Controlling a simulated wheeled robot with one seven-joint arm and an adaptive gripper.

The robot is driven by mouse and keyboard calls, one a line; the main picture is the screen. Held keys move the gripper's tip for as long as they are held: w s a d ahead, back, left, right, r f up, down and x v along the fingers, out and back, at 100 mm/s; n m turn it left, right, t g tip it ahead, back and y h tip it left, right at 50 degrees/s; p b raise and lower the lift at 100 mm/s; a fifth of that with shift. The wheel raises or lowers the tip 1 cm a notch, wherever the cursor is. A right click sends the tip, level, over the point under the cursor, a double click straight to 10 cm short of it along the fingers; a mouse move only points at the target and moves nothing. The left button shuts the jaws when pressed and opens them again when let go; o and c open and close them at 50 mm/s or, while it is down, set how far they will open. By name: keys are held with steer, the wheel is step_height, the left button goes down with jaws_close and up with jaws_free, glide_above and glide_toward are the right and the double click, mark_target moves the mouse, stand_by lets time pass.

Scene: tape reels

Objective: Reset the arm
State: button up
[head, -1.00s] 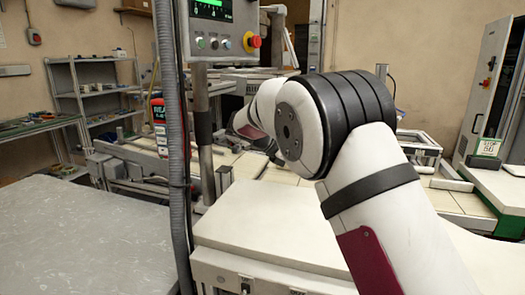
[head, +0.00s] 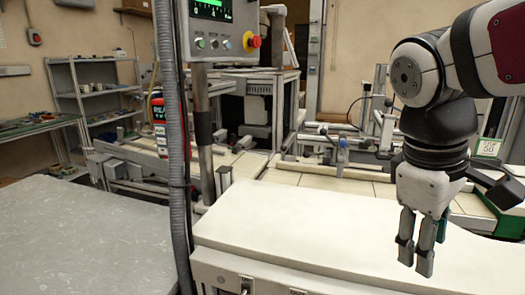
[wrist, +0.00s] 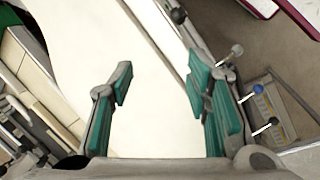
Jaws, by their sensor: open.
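My gripper (head: 420,258) hangs at the right of the head view with its fingers pointing down. It is over or just in front of the right part of the white worktop (head: 290,225). In the wrist view my gripper (wrist: 165,95) has its green-padded fingers spread apart. Only a pale surface (wrist: 150,50) shows between them, so it is open and empty. My arm is folded, with its upper links at the top right of the head view.
A control panel (head: 222,25) with a red emergency button stands on a post at centre left. A grey table (head: 85,235) lies at the left. A conveyor frame (head: 330,165) runs behind the worktop. Shelves (head: 100,95) stand at the back left. Levers with knobs (wrist: 258,89) show beside the worktop.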

steer(key=s+a+f+m+y, duration=0.2)
steer(key=s+f+m, duration=0.1)
steer(key=s, duration=0.4)
steer(key=s+a+f+m+y, duration=0.1)
steer(key=s+a+f+m, duration=0.1)
steer(key=s+f+m, duration=0.35)
step_height(320, 180, up, 16)
steer(key=s+n+t+p, duration=0.1)
steer(key=n+t+p, duration=0.1)
steer(key=p, duration=1)
steer(key=shift+s+d+t+p, duration=0.15)
steer(key=shift+s+t+p, duration=0.15)
steer(key=shift+t, duration=0.3)
steer(key=shift+r, duration=0.1)
